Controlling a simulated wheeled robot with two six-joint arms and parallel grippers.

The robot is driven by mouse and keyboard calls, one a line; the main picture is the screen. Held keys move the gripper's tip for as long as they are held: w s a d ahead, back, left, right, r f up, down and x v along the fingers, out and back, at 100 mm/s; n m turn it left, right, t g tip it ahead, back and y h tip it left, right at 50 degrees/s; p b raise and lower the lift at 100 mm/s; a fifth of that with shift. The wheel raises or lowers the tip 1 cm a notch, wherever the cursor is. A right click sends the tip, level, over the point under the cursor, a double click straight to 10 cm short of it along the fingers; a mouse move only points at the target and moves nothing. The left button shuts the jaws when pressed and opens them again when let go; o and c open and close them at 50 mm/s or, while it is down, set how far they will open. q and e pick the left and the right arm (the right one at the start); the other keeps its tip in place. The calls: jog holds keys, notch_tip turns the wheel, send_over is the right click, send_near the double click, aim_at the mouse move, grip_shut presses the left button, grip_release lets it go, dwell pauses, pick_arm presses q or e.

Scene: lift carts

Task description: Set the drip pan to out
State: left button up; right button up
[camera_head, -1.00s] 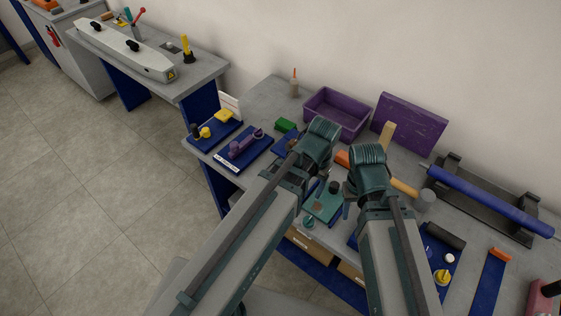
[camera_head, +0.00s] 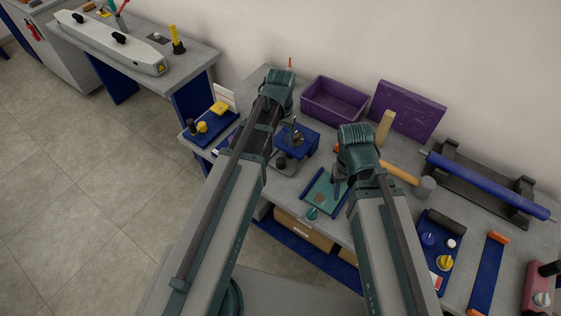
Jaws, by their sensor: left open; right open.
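No part is clearly marked as the drip pan. A teal tray (camera_head: 324,196) with blue side rails lies near the bench's front edge and may be it. A round teal knob (camera_head: 312,214) is at its front end. My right gripper (camera_head: 339,185) is open and empty, above or beside the tray's right side; whether it touches cannot be told. My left gripper (camera_head: 280,100) is open, over the bench left of the purple bin, its fingertips largely hidden. A blue block-like fixture (camera_head: 298,138) stands just right of it.
A purple bin (camera_head: 334,100) and purple panel (camera_head: 408,111) stand at the back. A blue roller (camera_head: 487,184) on a dark stand is at right. A wooden mallet (camera_head: 396,172) lies behind my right arm. A blue knob panel (camera_head: 440,250) and blue strip (camera_head: 487,272) lie front right.

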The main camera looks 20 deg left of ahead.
aim_at(281, 160)
pick_arm(q)
notch_tip(281, 160, down, 11)
jog(key=b, duration=1)
jog(key=shift+f, duration=0.1)
pick_arm(e)
notch_tip(281, 160, down, 11)
jog(key=shift+f, duration=0.1)
pick_arm(q)
grip_shut()
